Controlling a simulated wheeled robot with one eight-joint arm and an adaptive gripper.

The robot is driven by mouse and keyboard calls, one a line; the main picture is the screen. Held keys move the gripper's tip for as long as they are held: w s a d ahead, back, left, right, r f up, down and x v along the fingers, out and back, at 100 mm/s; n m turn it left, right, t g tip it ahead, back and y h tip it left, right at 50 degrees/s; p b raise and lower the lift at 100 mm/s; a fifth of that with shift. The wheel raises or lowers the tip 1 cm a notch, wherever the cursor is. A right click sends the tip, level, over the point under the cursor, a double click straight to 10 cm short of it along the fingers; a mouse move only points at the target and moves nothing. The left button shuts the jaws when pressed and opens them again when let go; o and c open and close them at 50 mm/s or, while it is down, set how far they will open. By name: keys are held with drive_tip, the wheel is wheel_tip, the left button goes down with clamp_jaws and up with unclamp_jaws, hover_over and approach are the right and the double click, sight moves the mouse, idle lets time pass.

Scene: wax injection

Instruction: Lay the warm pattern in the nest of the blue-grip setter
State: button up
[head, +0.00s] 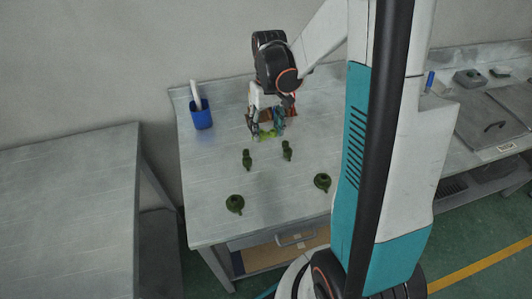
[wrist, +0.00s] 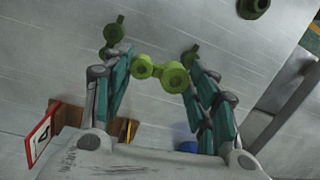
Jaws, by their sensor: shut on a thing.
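My gripper (head: 267,131) is low over the middle of the worktable, shut on a bright green lobed piece (head: 268,134). In the wrist view the two teal fingers (wrist: 157,70) have this piece (wrist: 174,77) between their tips; it has a larger round lobe and a smaller one. Whether it touches the table I cannot tell. Two darker green pieces (head: 247,159) (head: 287,150) are nearer the front of the table, and they also show in the wrist view (wrist: 113,35) (wrist: 190,52). No setter with a blue grip can be clearly made out; no nest is seen.
Two round dark green pieces (head: 235,204) (head: 322,182) lie toward the table's front. A blue cup (head: 202,117) stands at the back left. In the wrist view a red-edged sign (wrist: 41,136) and a brown block (wrist: 72,117) show lower left. Bare table lies between the round pieces.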

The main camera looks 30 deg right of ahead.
sight(267, 158)
wheel_tip(267, 158, down, 10)
drive_tip(key=b, duration=0.3)
drive_tip(key=shift+f, duration=0.2)
drive_tip(key=shift+f, duration=0.1)
drive_tip(key=shift+f, duration=0.15)
drive_tip(key=o, duration=0.6)
drive_tip(key=shift+r, duration=0.2)
